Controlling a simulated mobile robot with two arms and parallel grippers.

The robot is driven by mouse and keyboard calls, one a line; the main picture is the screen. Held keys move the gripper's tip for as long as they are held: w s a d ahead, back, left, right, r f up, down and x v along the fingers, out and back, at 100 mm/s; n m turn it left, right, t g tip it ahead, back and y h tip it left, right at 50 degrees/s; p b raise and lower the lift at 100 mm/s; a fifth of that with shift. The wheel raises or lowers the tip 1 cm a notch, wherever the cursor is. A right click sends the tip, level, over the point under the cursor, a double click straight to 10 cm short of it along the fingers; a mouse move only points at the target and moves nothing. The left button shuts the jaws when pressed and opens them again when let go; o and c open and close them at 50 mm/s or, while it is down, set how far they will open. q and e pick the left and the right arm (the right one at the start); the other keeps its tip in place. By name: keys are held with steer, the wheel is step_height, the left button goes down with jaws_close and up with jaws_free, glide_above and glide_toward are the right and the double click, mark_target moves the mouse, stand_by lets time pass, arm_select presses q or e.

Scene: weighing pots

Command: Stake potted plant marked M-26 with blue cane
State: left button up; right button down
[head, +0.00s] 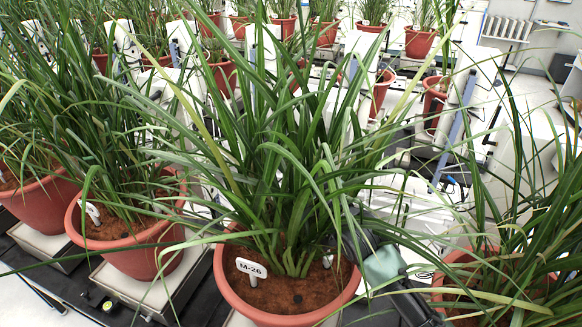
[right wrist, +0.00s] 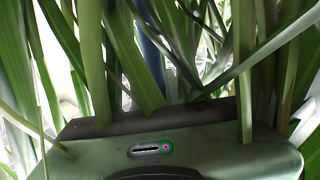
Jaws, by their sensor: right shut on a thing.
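The potted plant marked M-26 (head: 300,170) stands upright in a terracotta pot (head: 235,290) at the front centre, its white label (head: 251,268) in the brown soil. A small dark spot (head: 297,299) shows in the soil near the front. My right gripper (head: 350,232) reaches in from the lower right among the leaves, above the pot's right rim; its fingers are largely hidden. In the right wrist view, a dark blue upright strip (right wrist: 152,60), apparently the blue cane, rises just beyond the gripper body between leaves. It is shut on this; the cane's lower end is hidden. My left gripper is out of view.
Another potted plant (head: 135,250) stands close on the left and one (head: 470,275) on the right, with long leaves crossing the space between. Weighing stands with blue-grey posts (head: 455,125) and more pots fill the background. Leaves crowd around my right gripper.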

steer(key=shift+f+b, duration=0.75)
steer(key=shift+f, duration=0.7)
steer(key=c, duration=1.4)
jaws_free()
steer(key=b+v, duration=0.1)
steer(key=v, duration=0.6)
steer(key=shift+s+d+b, duration=0.25)
steer(key=shift+s+b, duration=0.1)
steer(key=shift+b, duration=0.05)
steer(key=shift+f, duration=0.1)
